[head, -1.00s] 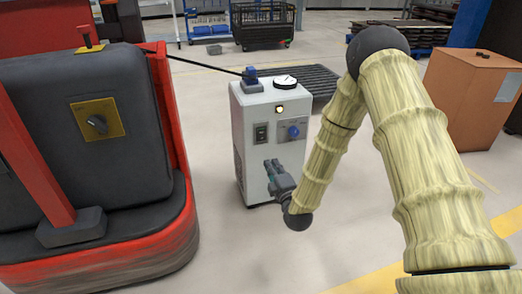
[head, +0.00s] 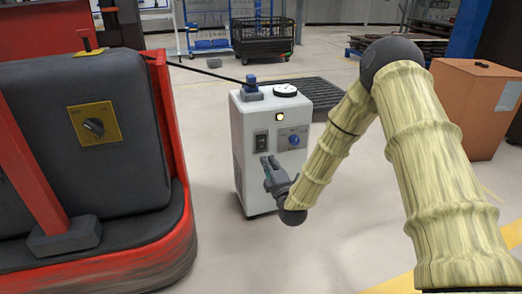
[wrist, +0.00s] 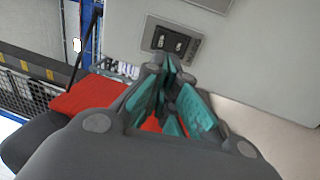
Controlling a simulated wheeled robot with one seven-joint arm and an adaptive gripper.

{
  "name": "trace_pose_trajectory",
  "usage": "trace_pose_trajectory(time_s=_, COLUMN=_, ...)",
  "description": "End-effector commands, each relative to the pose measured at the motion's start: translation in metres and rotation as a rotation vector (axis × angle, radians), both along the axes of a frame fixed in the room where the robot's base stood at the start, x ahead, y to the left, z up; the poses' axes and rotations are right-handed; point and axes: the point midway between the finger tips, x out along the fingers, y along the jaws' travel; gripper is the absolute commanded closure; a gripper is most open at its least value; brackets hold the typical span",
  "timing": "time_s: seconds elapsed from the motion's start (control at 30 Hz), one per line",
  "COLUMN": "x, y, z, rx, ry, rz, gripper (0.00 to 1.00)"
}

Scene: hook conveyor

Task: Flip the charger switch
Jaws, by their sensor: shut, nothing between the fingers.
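The charger (head: 238,150) is a pale box on the floor, left of my arm in the head view. Its dark charger switch (head: 261,142) sits in a panel on the front face, left of a blue knob (head: 294,140). My gripper (head: 268,160) is shut and empty, just below the switch in the head view. In the wrist view, the switch panel (wrist: 172,42) shows just beyond the closed fingertips (wrist: 166,64). I cannot tell whether they touch it.
A red and black vehicle (head: 120,225) with a rotary switch plate (head: 94,123) stands close on the left. A brown box (head: 465,110) stands right. Floor before the charger is clear.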

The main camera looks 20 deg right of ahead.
Motion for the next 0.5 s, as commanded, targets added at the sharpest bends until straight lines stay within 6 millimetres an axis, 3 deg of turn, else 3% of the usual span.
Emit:
trace_pose_trajectory(time_s=0.3, x=0.053, y=0.001, z=0.005, rx=0.002, ry=-0.003, rz=-0.002, gripper=1.00)
trace_pose_trajectory(time_s=0.5, x=0.077, y=0.002, z=0.009, rx=0.002, ry=-0.002, rz=-0.002, gripper=1.00)
